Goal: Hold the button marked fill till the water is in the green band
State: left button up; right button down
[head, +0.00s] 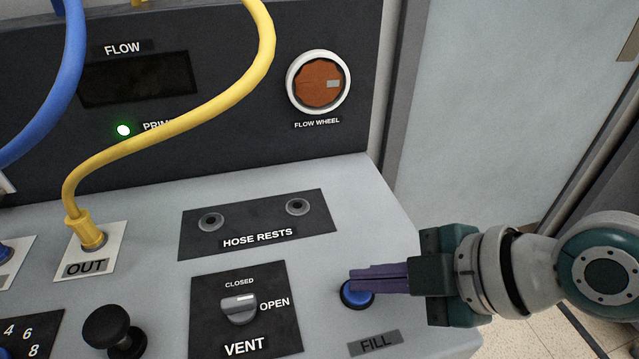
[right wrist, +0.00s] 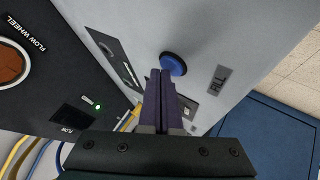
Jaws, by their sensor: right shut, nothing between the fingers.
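The fill button (head: 357,294) is a round blue button in a dark ring, above the FILL label (head: 373,343) on the grey sloped panel. It also shows in the right wrist view (right wrist: 174,63). My right gripper (head: 353,280) comes in from the right, shut and empty, with its purple fingertips over the button in the head view. In the right wrist view the fingertips (right wrist: 160,73) lie just beside the button's edge. I cannot tell whether they touch it or whether it is pressed. No water gauge or green band is in view. My left gripper is not in view.
A black knob (head: 113,330) stands further left. A yellow hose (head: 170,127) runs from the OUT port. The orange flow wheel (head: 318,83) and a lit green lamp (head: 123,130) are on the upright panel.

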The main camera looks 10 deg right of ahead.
aim_at(368, 295)
jog(key=shift+f, duration=0.3)
dwell(0.5)
jog(key=shift+r+p, duration=0.6)
jog(key=shift+r, duration=0.25)
notch_tip(368, 295, up, 5)
jog(key=p, duration=0.4)
jog(key=shift+p, duration=0.4)
